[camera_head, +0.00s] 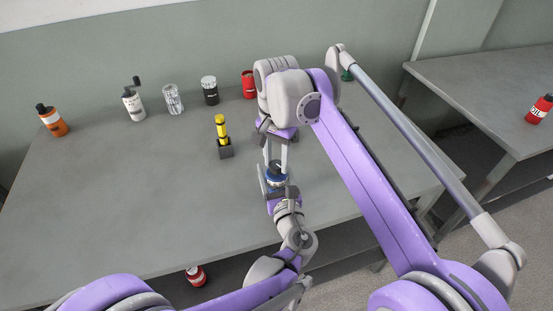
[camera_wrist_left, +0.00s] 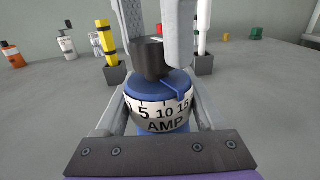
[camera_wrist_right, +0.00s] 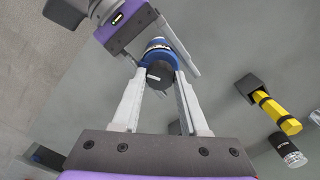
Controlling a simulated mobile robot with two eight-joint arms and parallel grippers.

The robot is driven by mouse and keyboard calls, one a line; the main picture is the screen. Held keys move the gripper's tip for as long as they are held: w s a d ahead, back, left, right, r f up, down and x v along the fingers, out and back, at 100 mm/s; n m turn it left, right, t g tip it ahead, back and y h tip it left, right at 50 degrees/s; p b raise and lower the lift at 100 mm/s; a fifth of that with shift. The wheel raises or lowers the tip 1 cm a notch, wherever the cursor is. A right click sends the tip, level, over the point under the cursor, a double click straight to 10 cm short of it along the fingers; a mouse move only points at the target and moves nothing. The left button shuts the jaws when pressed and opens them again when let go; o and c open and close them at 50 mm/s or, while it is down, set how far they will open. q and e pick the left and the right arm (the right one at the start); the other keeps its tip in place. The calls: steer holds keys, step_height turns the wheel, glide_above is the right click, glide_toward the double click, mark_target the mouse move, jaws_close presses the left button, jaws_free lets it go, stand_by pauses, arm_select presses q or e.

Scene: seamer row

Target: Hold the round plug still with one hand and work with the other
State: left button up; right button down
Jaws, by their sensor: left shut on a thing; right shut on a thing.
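The round plug (camera_wrist_left: 165,122) has a blue body, a white band marked 5, 10, 15 and AMP, and a black knob (camera_wrist_left: 150,57) on top. It also shows in the head view (camera_head: 276,180) and the right wrist view (camera_wrist_right: 155,52). My left gripper (camera_wrist_left: 160,108) is shut on the blue body, one finger on each side. My right gripper (camera_wrist_right: 160,80) is shut on the black knob from above; its fingers partly hide the knob in the left wrist view. The plug is upright between the two grippers.
A yellow, black-banded cylinder (camera_head: 220,127) stands in a dark block left of my grippers. Behind are an orange bottle (camera_head: 52,121), a white crank grinder (camera_head: 134,106), a clear jar (camera_head: 173,99), a black jar (camera_head: 210,91) and a red can (camera_head: 248,85). The table's left front is clear.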

mark_target(276, 164)
steer(key=shift+n, duration=0.6)
steer(key=shift+c, duration=2)
jaws_free()
step_height(276, 164, up, 12)
